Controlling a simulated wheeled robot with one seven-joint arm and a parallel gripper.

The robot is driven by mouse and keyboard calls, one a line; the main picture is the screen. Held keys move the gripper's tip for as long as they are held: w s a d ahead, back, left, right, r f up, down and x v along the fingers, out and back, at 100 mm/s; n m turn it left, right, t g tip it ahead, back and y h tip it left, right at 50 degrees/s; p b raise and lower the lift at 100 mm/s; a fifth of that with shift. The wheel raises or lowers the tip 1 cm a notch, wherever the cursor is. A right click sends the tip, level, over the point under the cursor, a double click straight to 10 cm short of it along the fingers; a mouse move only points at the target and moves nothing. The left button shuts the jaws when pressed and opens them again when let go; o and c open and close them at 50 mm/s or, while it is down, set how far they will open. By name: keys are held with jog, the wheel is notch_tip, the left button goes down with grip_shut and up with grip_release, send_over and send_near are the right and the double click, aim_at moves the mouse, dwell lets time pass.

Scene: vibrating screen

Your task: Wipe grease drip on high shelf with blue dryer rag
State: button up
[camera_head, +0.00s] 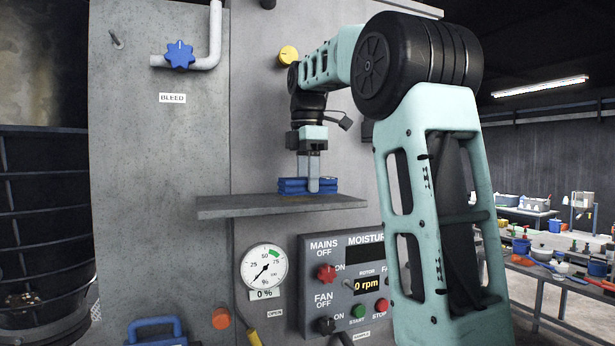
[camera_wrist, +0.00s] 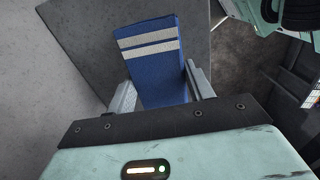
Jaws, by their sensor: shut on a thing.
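The blue dryer rag (camera_head: 291,186) is a folded blue cloth on the high shelf (camera_head: 240,206), a grey ledge on the machine's front panel. In the wrist view the rag (camera_wrist: 160,70) shows two pale stripes near its far end. My gripper (camera_head: 312,186) points straight down and is shut on the rag, with a finger on either side of it. In the wrist view my gripper's fingers (camera_wrist: 162,88) press the rag's sides. The rag is at the shelf surface; I cannot tell whether it touches it. No grease drip is visible; the rag or gripper may hide it.
Below the shelf are a round gauge (camera_head: 264,267) and a control panel (camera_head: 350,285) with knobs and buttons. A blue valve knob (camera_head: 179,54) on a pipe is upper left, and a yellow knob (camera_head: 288,54) is above the shelf. The shelf's left part is bare.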

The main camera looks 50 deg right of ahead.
jog(key=shift+f+b, duration=0.4)
jog(key=shift+f, duration=0.2)
dwell(0.3)
jog(key=o, duration=0.6)
jog(key=shift+r+p, duration=0.35)
jog(key=shift+p, duration=0.2)
jog(key=c, duration=0.7)
jog(key=shift+o, duration=0.2)
